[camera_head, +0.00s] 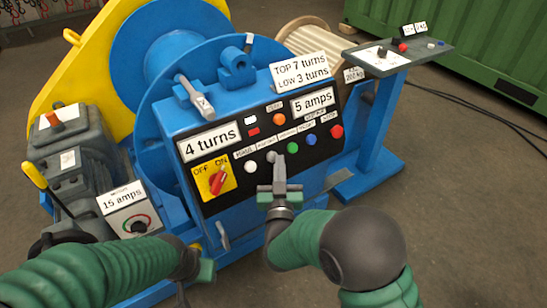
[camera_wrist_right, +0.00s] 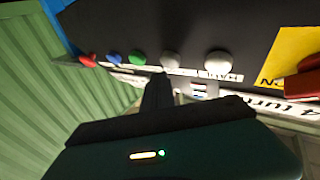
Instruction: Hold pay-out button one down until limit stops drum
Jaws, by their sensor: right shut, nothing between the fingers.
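A black control panel (camera_head: 232,165) on the blue winch carries a row of round buttons: white (camera_head: 250,167), grey (camera_head: 271,156), green (camera_head: 292,147), blue (camera_head: 311,140) and red (camera_head: 337,131). Their small labels are too blurred to tell which is pay-out one. My right gripper (camera_head: 279,163) is shut and empty, its tip at the grey button. In the right wrist view the tip (camera_wrist_right: 159,78) is beside the grey button (camera_wrist_right: 169,60); contact is unclear. The blue drum (camera_head: 178,65) stands behind the panel. My left gripper (camera_head: 206,272) is low, its fingers unclear.
Displays read "4 turns" (camera_head: 211,141) and "5 amps" (camera_head: 313,102); a sign (camera_head: 299,71) reads "TOP 7 turns, LOW 3 turns". A red switch (camera_head: 217,181) sits on a yellow OFF/ON plate. A "15 amps" box (camera_head: 127,212) and a side stand (camera_head: 399,58) flank the winch.

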